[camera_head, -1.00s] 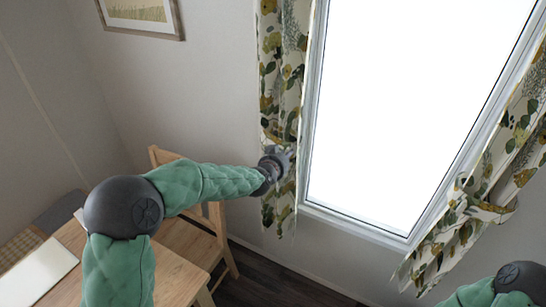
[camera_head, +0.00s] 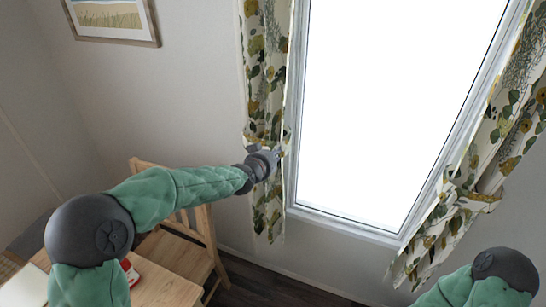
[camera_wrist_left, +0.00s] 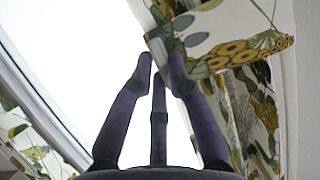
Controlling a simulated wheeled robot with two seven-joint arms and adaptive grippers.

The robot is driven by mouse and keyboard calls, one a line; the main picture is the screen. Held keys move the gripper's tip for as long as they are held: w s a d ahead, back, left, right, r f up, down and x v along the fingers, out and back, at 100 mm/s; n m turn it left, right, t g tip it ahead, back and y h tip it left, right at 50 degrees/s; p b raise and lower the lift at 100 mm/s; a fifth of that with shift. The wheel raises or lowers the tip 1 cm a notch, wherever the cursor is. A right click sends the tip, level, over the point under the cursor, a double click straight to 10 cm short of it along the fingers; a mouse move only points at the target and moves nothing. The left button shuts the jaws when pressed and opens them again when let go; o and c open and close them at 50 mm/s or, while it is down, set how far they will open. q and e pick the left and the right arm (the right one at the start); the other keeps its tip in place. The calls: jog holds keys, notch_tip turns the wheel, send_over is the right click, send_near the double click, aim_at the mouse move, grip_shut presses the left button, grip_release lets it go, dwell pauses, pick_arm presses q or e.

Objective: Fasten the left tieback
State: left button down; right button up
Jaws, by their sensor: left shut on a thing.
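The left curtain (camera_head: 265,90), cream with green and mustard leaves, hangs along the left side of the window. My left gripper (camera_head: 266,158) is at this curtain, a bit below its mid-height. In the left wrist view the left tieback (camera_wrist_left: 230,32) is a flat strip of the same print, with one end at my fingertips (camera_wrist_left: 162,70). My left gripper is shut on that end. The rest of the curtain (camera_wrist_left: 245,110) hangs behind and right of the fingers. The tieback's fixing point on the wall cannot be made out. My right gripper is out of view.
The right curtain (camera_head: 500,130) is gathered by its own tieback (camera_head: 470,190). A wooden chair (camera_head: 205,240) and a table (camera_head: 165,288) with a red item (camera_head: 130,271) stand below my left arm. A framed picture (camera_head: 112,18) hangs at upper left.

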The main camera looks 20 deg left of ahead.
pick_arm(q)
jog(key=c, duration=1.2)
grip_release()
jog(key=shift+s, duration=0.1)
jog(key=v, duration=1.1)
jog(key=shift+s+r, duration=0.1)
jog(key=shift+s, duration=0.25)
jog(key=s+d+f+g, duration=0.2)
jog(key=f, duration=0.7)
jog(key=s+d+f+n+g+h, duration=0.1)
jog(key=d+f+g, duration=0.1)
jog(key=f, duration=0.8)
jog(key=s+d+f+g, duration=0.2)
jog(key=f, duration=0.7)
jog(key=s+d+f+g, duration=0.2)
jog(key=s+f, duration=0.4)
jog(key=s, duration=0.1)
jog(key=s+d+f+n+g+h, duration=0.1)
jog(key=s+d+f+g, duration=0.1)
jog(key=s+f, duration=0.5)
jog(key=s+d+f+n+g, duration=0.1)
jog(key=s+d+f+g, duration=0.2)
jog(key=s+f, duration=0.3)
jog(key=shift+s+d+f+h, duration=0.2)
jog(key=shift+s+f+h, duration=0.1)
jog(key=shift+s+h, duration=0.15)
